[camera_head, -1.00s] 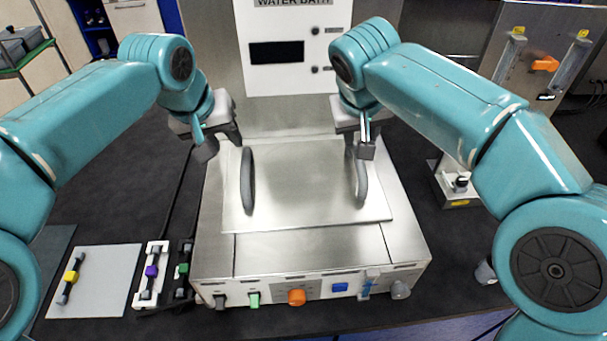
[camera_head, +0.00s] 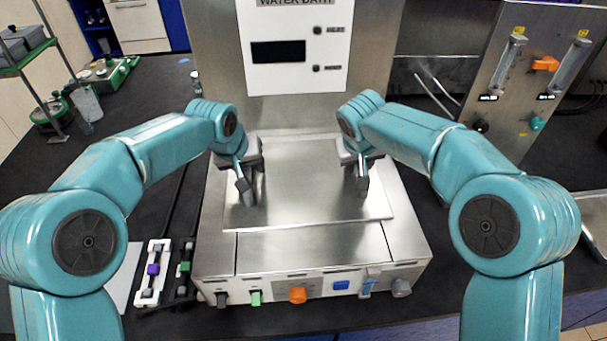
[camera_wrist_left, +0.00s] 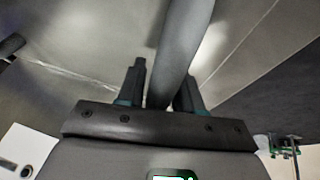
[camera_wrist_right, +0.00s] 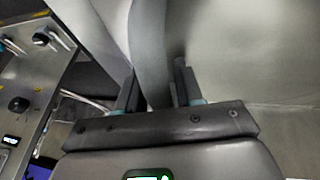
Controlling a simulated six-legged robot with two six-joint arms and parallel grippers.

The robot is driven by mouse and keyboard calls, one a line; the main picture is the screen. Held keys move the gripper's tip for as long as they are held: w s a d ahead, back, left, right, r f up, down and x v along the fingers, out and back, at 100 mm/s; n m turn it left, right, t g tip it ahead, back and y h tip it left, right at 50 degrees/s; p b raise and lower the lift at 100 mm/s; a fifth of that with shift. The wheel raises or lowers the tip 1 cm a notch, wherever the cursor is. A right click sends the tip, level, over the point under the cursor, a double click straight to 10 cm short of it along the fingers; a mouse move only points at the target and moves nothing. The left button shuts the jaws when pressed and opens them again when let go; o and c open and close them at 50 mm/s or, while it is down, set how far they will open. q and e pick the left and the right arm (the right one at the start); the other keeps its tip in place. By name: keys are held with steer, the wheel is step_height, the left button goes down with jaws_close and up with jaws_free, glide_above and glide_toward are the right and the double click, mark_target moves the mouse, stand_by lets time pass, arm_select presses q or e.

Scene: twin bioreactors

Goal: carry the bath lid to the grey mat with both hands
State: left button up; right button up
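The bath lid (camera_head: 305,195) is a flat steel plate lying on top of the water bath (camera_head: 310,250). It has two upright grey handles, mostly hidden by my grippers in the head view. My left gripper (camera_head: 248,188) is at the left handle; in the left wrist view this handle (camera_wrist_left: 186,40) passes between the fingers. My right gripper (camera_head: 361,178) is at the right handle, which passes between its fingers in the right wrist view (camera_wrist_right: 148,40). Narrow gaps show beside both handles, so both grippers look open around them. I cannot make out the grey mat for certain.
A light grey sheet (camera_head: 125,283) lies left of the bath, partly behind my left arm. Beside it are racks with a purple (camera_head: 153,269) and a green (camera_head: 185,267) clip. The water bath panel (camera_head: 295,50) stands behind the lid. A flowmeter panel (camera_head: 530,70) stands at the right.

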arm_select(q)
steer(key=shift+s+r, duration=0.2)
steer(key=shift+s, duration=0.1)
arm_select(e)
steer(key=shift+s+r, duration=0.2)
steer(key=shift+s, duration=0.1)
arm_select(q)
steer(key=shift+w+d+f, duration=0.1)
steer(key=shift+w, duration=0.1)
jaws_close()
arm_select(e)
steer(key=shift+w+d+f, duration=0.1)
steer(key=shift+w+f, duration=0.05)
steer(key=shift+w, duration=0.05)
jaws_close()
arm_select(q)
steer(key=shift+s+f, duration=0.1)
arm_select(e)
steer(key=shift+s+f, duration=0.1)
